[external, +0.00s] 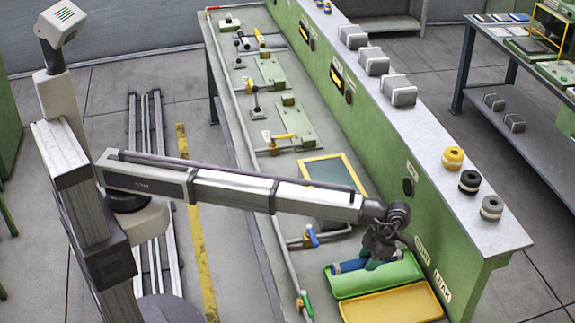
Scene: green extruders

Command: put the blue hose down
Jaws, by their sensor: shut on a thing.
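My gripper (376,258) points down over the green tray (380,286) at the near end of the bench. A blue piece, which looks like the blue hose (348,266), lies at the gripper's fingers, at the left end of the tray. The gripper is shut on it. The hose is low, at the level of the tray's rim. I cannot tell whether it touches the tray floor. The fingertips and part of the hose are hidden by the gripper body and dark green-grey shapes beside it.
A yellow tray (392,304) sits in front of the green one. A blue-handled valve (312,237) and a green-handled valve (305,305) stand on the pipe to the left. A yellow-framed panel (328,171) lies behind. The green machine wall (400,165) rises close on the right.

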